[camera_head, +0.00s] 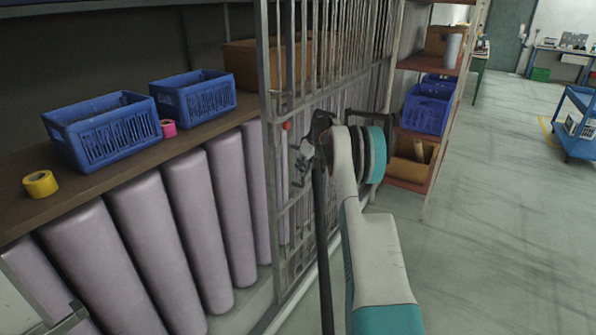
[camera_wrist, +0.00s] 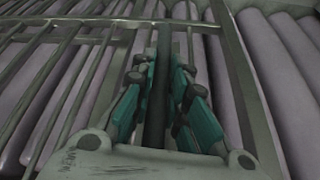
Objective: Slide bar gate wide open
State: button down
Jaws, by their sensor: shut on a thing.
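The metal bar gate (camera_head: 264,62) stands upright in front of the shelf bay. Its left upright is near the middle of the head view, and the bay to its left is uncovered. My gripper (camera_head: 304,160) is at the gate's left part, low on the bars, partly hidden by my own wrist. In the wrist view, the teal fingers of my gripper (camera_wrist: 160,92) are on both sides of a dark upright bar (camera_wrist: 163,45) and shut on it. More gate bars (camera_wrist: 75,45) show to the left there.
A wooden shelf (camera_head: 105,172) carries two blue crates (camera_head: 105,130) (camera_head: 195,97), yellow tape (camera_head: 40,184) and a pink roll (camera_head: 168,128). Several pale purple rolls (camera_head: 150,225) stand below. A rack (camera_head: 408,185) stands beyond the gate.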

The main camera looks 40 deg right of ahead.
jog(key=shift+w+d, duration=0.1)
jog(key=shift+d, duration=0.3)
jog(key=c, duration=1.6)
grip_release()
jog(key=shift+o, duration=0.2)
jog(key=shift+r, duration=0.1)
jog(key=v, duration=1.1)
jog(key=shift+r, duration=0.4)
